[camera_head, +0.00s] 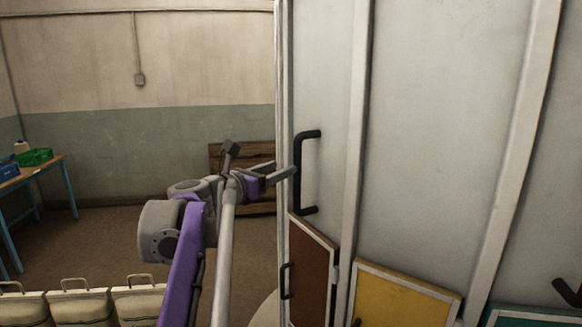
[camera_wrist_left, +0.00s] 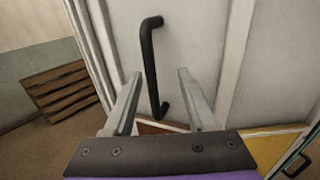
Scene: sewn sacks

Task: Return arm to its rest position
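My left arm (camera_head: 183,260), purple and grey, reaches up from the bottom toward a tall pale door. My left gripper (camera_head: 285,174) is at the black bar handle (camera_head: 299,172) of that door. In the left wrist view, the two grey fingers of the gripper (camera_wrist_left: 159,75) stand apart, and the handle (camera_wrist_left: 150,65) shows in the gap between them. No contact can be made out, and I cannot tell how far the fingertips are from the handle. My right gripper is not in view.
Below the handle are a brown door (camera_head: 312,265) and a yellow panel (camera_head: 400,302). Several pale sacks (camera_head: 80,305) stand at bottom left. A table (camera_head: 45,170) with green and blue bins is at far left. Wooden slats (camera_head: 230,158) stand at the back wall. Open floor lies between.

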